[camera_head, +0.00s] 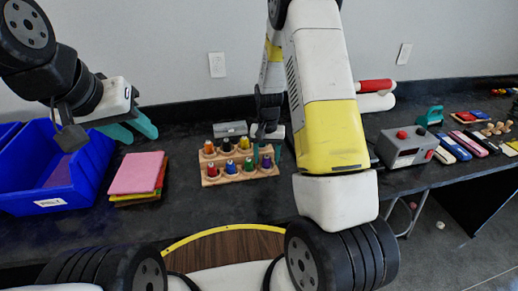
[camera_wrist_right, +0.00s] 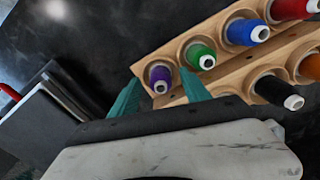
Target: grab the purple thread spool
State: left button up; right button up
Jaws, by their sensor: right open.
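The purple thread spool (camera_wrist_right: 160,78) stands in the end hole of a wooden spool rack (camera_wrist_right: 160,101). In the head view the purple spool (camera_head: 266,162) is at the right end of the rack's front row, beside the green spool (camera_head: 248,165). My right gripper (camera_wrist_right: 158,95) is open, its teal fingers on either side of the purple spool in the wrist view; I cannot tell how far above it they are. In the head view my right gripper (camera_head: 268,150) is partly hidden by its own arm. My left gripper (camera_head: 137,131) is apart from the rack, above the table at left, its two teal fingers spread.
Other spools, including a blue spool (camera_wrist_right: 246,33) and a black spool (camera_wrist_right: 279,93), stand close by in the rack. A blue bin (camera_head: 50,185) and stacked coloured sheets (camera_head: 137,173) lie to the left. A grey box with red knobs (camera_head: 406,147) stands to the right.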

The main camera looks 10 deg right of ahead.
grip_shut()
dwell(0.4)
